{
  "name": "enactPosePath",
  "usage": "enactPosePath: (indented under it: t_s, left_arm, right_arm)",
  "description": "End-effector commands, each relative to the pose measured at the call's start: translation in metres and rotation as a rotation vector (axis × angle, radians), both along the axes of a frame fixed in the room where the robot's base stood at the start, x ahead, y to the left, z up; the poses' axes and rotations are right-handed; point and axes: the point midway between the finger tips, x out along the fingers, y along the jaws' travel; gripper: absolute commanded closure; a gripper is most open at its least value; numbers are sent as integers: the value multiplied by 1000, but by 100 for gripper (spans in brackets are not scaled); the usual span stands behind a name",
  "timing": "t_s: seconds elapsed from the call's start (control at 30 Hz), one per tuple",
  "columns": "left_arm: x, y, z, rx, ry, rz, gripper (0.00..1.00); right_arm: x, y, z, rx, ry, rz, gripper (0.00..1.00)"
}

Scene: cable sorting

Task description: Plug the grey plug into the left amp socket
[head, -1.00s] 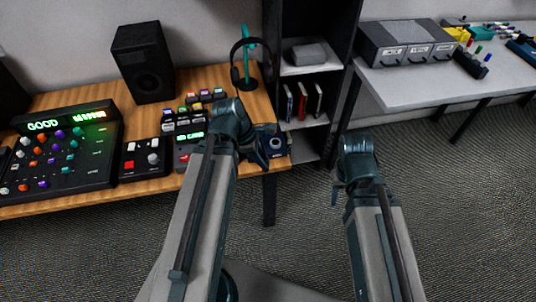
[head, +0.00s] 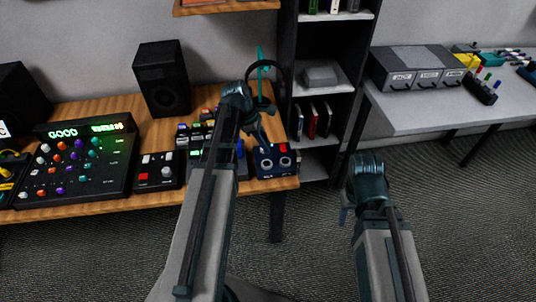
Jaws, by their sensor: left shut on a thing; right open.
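A small dark blue box with two round light-ringed sockets, which looks like the amp (head: 275,172), sits at the right front corner of the wooden desk. Its left socket (head: 267,163) and right socket (head: 285,161) face me. My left gripper (head: 264,140) is just above and behind the box's left side, pointing down, and apart from the sockets. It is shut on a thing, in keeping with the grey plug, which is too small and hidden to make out. My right gripper (head: 345,214) is open and empty, over the floor right of the desk.
A mixer (head: 75,165) and smaller control boxes (head: 155,171) stand left on the desk. A speaker (head: 162,80) and a headphone stand (head: 261,75) are behind. A dark shelf (head: 325,90) and white table (head: 430,110) lie right. Open floor lies between.

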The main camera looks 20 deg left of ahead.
Motion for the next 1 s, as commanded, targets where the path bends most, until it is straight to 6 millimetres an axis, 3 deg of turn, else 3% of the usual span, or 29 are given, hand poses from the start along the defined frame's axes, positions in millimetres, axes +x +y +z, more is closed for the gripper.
enactPosePath:
  t_s: [0.37, 0.8, 1.0]
  left_arm:
    - [1, 1, -8, 0, 0, 0, 100]
    - [1, 1, -42, 0, 0, 0, 100]
    - [1, 1, -49, 0, 0, 0, 100]
  right_arm:
    - [0, 0, -8, 0, 0, 0, 50]
    - [0, 0, -42, 0, 0, 0, 50]
    - [0, 0, -49, 0, 0, 0, 50]
